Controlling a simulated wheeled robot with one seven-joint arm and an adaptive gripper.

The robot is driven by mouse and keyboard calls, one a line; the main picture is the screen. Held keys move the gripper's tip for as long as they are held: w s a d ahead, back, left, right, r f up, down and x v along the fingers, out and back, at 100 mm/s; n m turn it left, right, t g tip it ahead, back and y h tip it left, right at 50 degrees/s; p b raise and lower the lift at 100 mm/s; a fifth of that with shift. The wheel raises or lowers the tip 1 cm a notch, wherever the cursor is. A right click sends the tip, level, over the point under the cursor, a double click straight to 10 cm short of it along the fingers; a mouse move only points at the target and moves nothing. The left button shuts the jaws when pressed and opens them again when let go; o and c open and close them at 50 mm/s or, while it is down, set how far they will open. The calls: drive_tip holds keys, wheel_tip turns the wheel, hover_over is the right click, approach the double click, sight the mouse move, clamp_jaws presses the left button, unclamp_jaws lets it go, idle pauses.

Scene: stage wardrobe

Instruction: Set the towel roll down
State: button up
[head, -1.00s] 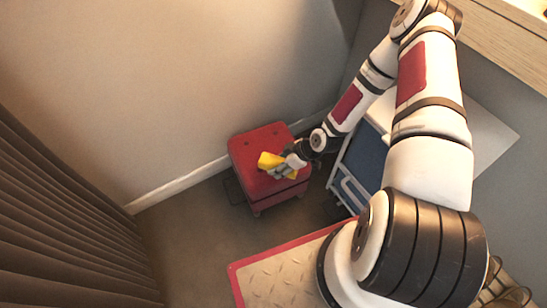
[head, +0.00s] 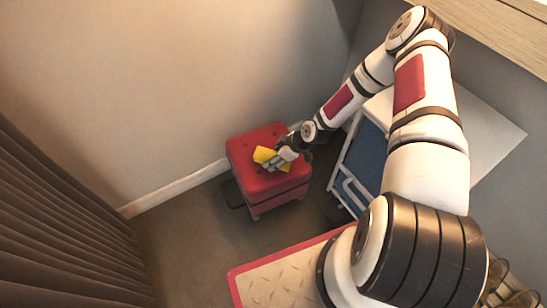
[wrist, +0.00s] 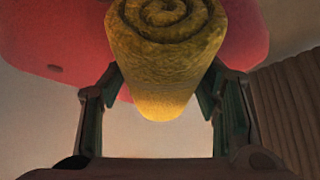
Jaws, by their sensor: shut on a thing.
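The towel roll is yellow with a spiral end. In the wrist view the towel roll (wrist: 165,45) sits between the two fingers of my gripper (wrist: 160,95), which is shut on it. In the head view the towel roll (head: 264,154) shows over the top of a red padded stool (head: 255,182), with my gripper (head: 279,159) at its right side. I cannot tell whether the roll touches the stool top. The gripper hides part of the roll.
A blue and white cabinet or cart (head: 365,155) stands right of the stool, close to my arm. A dark curtain (head: 60,230) hangs at the left. A red-edged platform (head: 285,280) lies in front. The wall (head: 170,90) is behind the stool.

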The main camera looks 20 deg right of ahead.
drive_tip(key=shift+f, duration=0.2)
drive_tip(key=o, duration=1.2)
drive_tip(key=shift+c, duration=0.2)
drive_tip(key=shift+r, duration=0.1)
